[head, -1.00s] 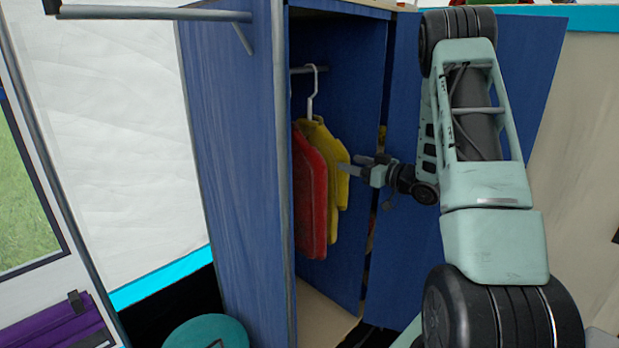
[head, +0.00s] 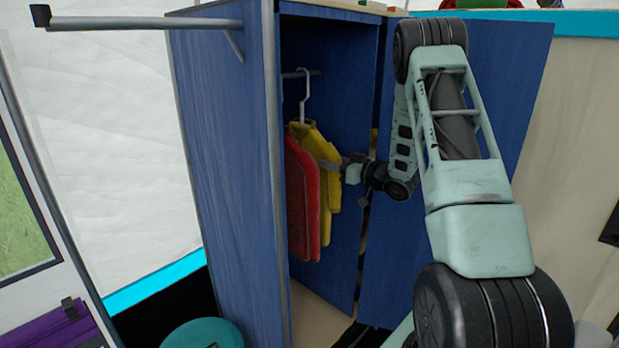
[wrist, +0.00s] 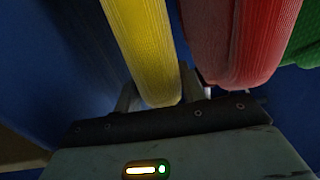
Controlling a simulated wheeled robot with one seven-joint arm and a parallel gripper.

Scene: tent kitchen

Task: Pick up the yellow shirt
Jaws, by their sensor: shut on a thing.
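The yellow shirt (head: 326,152) hangs on a white hanger inside the blue wardrobe, partly hidden behind the red shirt (head: 302,200). My gripper (head: 330,168) reaches in from the right and is shut on the yellow shirt's right edge. In the wrist view, the yellow shirt (wrist: 146,50) comes down between the two fingers of my gripper (wrist: 158,98). The red shirt (wrist: 232,40) is just right of it, close to the right finger.
The blue wardrobe (head: 225,180) is open, with its door (head: 500,110) behind my arm. A rail (head: 302,73) runs inside it. A green garment (wrist: 303,40) shows beyond the red shirt. A teal round seat (head: 205,334) stands in front at left.

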